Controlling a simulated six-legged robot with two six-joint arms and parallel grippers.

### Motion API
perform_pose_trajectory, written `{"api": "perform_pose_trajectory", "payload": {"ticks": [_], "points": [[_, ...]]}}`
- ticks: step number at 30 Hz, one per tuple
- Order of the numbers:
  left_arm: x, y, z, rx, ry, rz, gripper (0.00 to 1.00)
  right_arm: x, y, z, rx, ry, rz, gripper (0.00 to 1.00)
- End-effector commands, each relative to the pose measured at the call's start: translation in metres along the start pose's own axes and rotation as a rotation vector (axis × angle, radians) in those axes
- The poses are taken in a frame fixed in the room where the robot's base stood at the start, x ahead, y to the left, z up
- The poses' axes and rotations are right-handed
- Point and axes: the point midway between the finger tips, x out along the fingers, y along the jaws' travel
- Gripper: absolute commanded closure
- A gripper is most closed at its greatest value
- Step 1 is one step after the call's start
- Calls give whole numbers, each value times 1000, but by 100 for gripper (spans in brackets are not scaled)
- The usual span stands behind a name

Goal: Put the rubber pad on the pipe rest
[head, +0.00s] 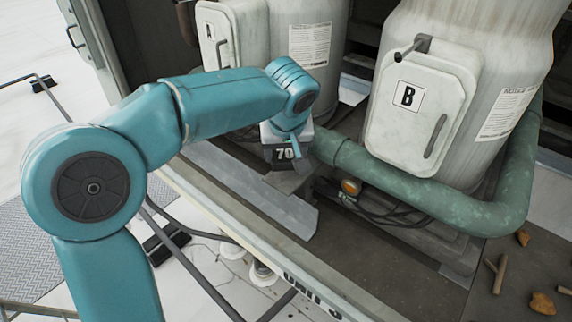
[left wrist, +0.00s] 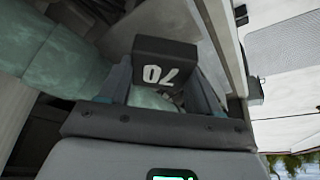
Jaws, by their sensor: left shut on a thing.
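The rubber pad (head: 284,153) is a dark block with a white "70" on its face. My left gripper (head: 290,140) is shut on it, beside the left part of the green pipe (head: 400,180). In the left wrist view the pad (left wrist: 166,58) sits between the two fingers of the gripper (left wrist: 162,88), with the "70" upside down. Below the pad in the head view is a low brownish block (head: 290,183), possibly the pipe rest. The gripper and pad partly hide it, and I cannot tell whether the pad touches it. My right gripper is not in view.
Tank B (head: 455,70), with a hatch and handle, stands behind the pipe; tank A (head: 235,35) is at the back left. A metal sheet strip (head: 235,185) lies along the front ledge. Cables (head: 390,212) and loose debris (head: 541,303) lie on the floor at right.

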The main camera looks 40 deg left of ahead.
Motion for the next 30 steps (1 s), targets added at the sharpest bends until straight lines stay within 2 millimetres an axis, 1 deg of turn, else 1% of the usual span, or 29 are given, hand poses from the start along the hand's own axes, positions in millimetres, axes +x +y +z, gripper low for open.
{"api": "perform_pose_trajectory", "payload": {"ticks": [2,6,9,16,20,21,23,30], "points": [[8,1,3,1,-1,0,70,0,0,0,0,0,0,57],[29,1,11,2,-3,-2,70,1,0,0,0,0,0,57],[38,2,14,2,-1,0,70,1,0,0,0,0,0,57],[38,2,14,1,-1,1,70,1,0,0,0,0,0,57],[42,2,16,1,-1,1,70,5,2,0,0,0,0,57],[41,2,15,1,-1,1,30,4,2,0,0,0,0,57],[41,2,15,1,-1,1,11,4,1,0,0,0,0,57],[41,2,15,2,-1,1,11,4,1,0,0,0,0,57]]}}
